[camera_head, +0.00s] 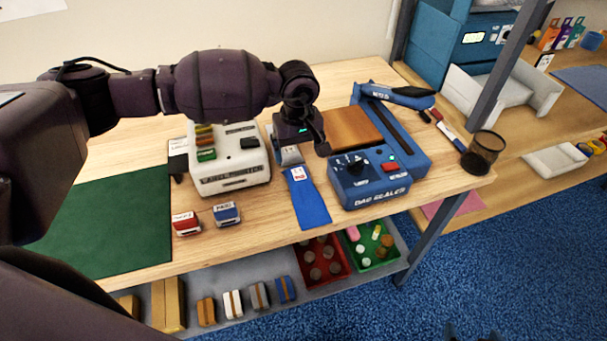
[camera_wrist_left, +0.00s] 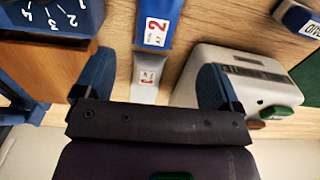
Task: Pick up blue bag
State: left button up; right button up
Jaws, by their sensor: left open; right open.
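The blue bag (camera_head: 309,204) lies flat on the wooden table, with a white label near its far end. In the left wrist view the blue bag (camera_wrist_left: 160,22) shows its label with a red 2. My left gripper (camera_head: 300,143) is open above the table at the bag's far end. In the wrist view its fingers (camera_wrist_left: 155,85) are apart, with a grey labelled item (camera_wrist_left: 147,76) between them in the picture and the bag just beyond. Only dark tips of my right gripper (camera_head: 470,332) show at the bottom edge, apart and empty.
A white machine (camera_head: 228,163) stands left of the bag and a blue bag sealer (camera_head: 370,180) close on its right. Red and blue stamps (camera_head: 227,213) and a green mat (camera_head: 110,225) lie at left. A mesh cup (camera_head: 484,153) stands at the right corner.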

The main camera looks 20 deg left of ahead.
pick_arm(q)
send_over(301, 179)
jog(key=f, duration=0.4)
jog(key=shift+s+a+f, duration=0.2)
jog(key=shift+s+a, duration=0.05)
jog(key=shift+d+f+p, duration=0.1)
jog(key=shift+f+p, duration=0.2)
jog(key=shift+f, duration=0.35)
jog(key=shift+w+d+f+p, duration=0.15)
jog(key=shift+f+p, duration=0.2)
jog(key=shift+f, duration=1.75)
jog(key=c, duration=1)
jog(key=shift+c, duration=0.2)
pick_arm(e)
jog(key=shift+s+d+r, duration=0.1)
jog(key=shift+s+r, duration=0.35)
jog(key=shift+r, duration=0.1)
pick_arm(q)
jog(key=shift+r, duration=0.1)
